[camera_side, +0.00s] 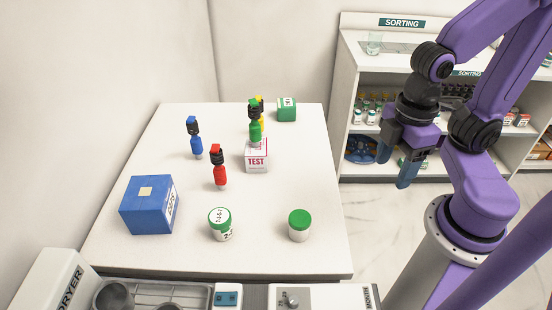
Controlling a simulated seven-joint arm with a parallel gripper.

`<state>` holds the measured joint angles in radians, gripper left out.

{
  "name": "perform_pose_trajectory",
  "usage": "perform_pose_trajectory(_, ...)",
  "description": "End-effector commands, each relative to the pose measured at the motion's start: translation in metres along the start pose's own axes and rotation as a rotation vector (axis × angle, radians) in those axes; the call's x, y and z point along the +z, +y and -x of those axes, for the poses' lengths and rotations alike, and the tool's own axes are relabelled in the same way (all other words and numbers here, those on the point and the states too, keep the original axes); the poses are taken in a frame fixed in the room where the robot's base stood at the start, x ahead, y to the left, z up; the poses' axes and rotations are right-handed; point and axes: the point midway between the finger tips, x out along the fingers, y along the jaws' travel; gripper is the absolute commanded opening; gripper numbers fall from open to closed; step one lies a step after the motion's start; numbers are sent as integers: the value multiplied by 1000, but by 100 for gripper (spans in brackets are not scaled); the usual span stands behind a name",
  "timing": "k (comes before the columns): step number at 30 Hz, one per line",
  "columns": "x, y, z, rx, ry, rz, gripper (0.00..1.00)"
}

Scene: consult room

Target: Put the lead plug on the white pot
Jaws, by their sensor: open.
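Several small plug-like pieces stand on the white table: a blue one (193,138), a red one (219,170), a green one (255,131) on or just behind a white TEST box (257,161), and a yellow one (262,110) mostly hidden behind the green. I cannot tell which is the lead plug. Two white pots stand near the front: one with a green lid (299,234), and one with a white, lettered, green-edged top (221,234). My gripper (396,170) is open and empty, pointing down to the right of the table, well apart from these things.
A blue box (148,206) with a pale square on top stands at the table's left. A green block (287,109) is at the back. A SORTING shelf (352,70) stands beyond the table. A rack and equipment (160,296) line the front edge.

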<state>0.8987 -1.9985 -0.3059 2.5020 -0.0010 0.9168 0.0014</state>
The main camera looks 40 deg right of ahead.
Motion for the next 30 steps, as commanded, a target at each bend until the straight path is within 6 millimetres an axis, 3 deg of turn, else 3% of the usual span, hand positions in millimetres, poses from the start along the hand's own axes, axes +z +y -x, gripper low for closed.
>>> perform_pose_trajectory(7, -3, -1, -1, -6, 6, -2, 62)
perform_pose_trajectory(11, -23, -11, -6, -56, 61, -15, 62)
perform_pose_trajectory(14, -58, -26, -12, -128, 154, -54, 62)
perform_pose_trajectory(18, -117, -45, -18, -218, 320, -158, 62)
perform_pose_trajectory(21, -158, -48, -21, -244, 436, -256, 62)
perform_pose_trajectory(26, -213, -39, -26, -212, 608, -433, 62)
perform_pose_trajectory(30, -247, -17, -32, -108, 741, -594, 62)
